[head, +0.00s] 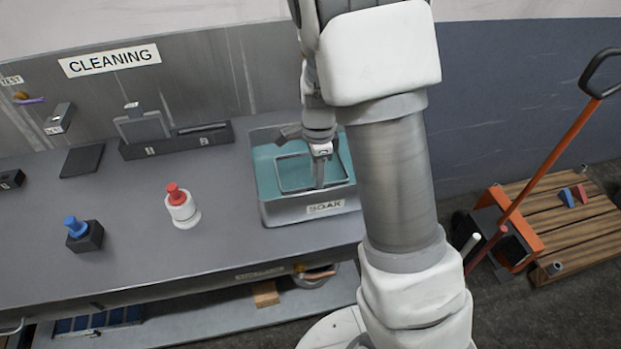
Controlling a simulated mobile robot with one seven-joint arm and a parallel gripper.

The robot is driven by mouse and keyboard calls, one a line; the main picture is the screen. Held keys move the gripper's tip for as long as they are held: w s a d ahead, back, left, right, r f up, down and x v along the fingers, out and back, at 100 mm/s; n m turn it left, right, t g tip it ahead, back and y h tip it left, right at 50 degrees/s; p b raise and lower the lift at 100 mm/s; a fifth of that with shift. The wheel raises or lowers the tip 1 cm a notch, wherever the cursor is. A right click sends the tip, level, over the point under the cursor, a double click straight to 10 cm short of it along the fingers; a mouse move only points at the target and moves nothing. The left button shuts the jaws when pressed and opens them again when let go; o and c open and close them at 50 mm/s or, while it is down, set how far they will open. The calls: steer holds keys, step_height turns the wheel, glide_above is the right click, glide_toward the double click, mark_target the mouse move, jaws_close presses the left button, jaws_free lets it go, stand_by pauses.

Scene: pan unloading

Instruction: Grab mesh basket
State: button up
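A thin-rimmed grey basket shape, likely the mesh basket (294,190), sits inside the grey soak bin (280,211), which holds teal liquid and has a SOAK label on its front. My gripper (320,183) points down into the bin at the right part of the basket. Its fingers look very close to or at the basket's rim. Whether they touch or hold it cannot be told, and the finger gap is too small to make out. My arm hides the right side of the bin.
On the grey bench (120,210) stand a red-topped white bottle (183,209) and a blue-topped dark block (84,234). A dark numbered holder (177,141) lies along the back under the CLEANING sign. An orange-handled wooden cart (560,220) stands on the right floor.

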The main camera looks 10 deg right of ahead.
steer(key=f, duration=0.5)
steer(key=shift+s+a, duration=0.15)
steer(key=shift+s, duration=0.05)
jaws_close()
stand_by(1.1)
